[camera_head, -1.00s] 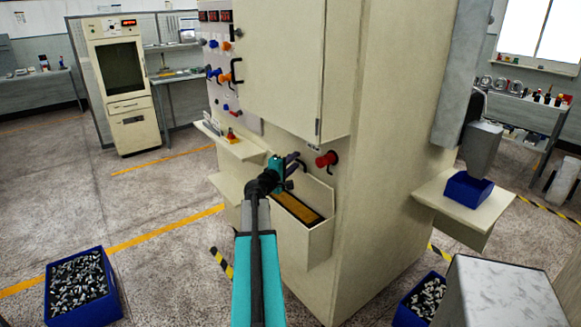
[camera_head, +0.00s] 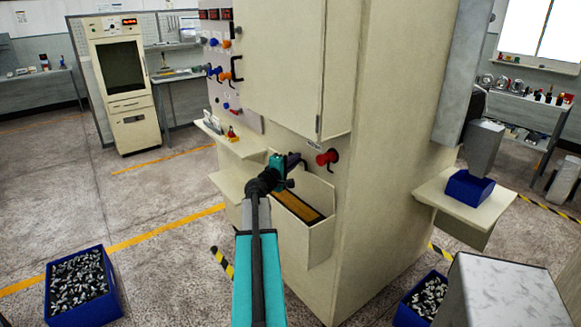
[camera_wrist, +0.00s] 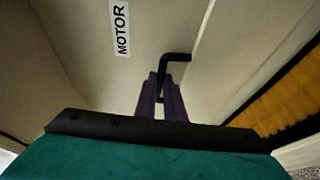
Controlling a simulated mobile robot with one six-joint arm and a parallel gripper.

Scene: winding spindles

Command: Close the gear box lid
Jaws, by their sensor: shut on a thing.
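The gear box (camera_head: 318,246) is a beige open-topped box on the front of the big machine, with a yellow-brown inside. Its yellow inside also shows at the right of the wrist view (camera_wrist: 290,102). My gripper (camera_head: 294,161) is at the back left of the opening; in the wrist view its purple fingers (camera_wrist: 160,92) are shut on a black bent handle (camera_wrist: 177,57). The handle is on a beige panel, apparently the raised lid (camera_wrist: 152,50).
A red knob (camera_head: 327,158) sticks out of the machine right of my gripper. A beige shelf (camera_head: 236,143) juts out at the left. A large cabinet door (camera_head: 280,70) hangs above. Blue bins of parts (camera_head: 112,290) stand on the floor at both sides.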

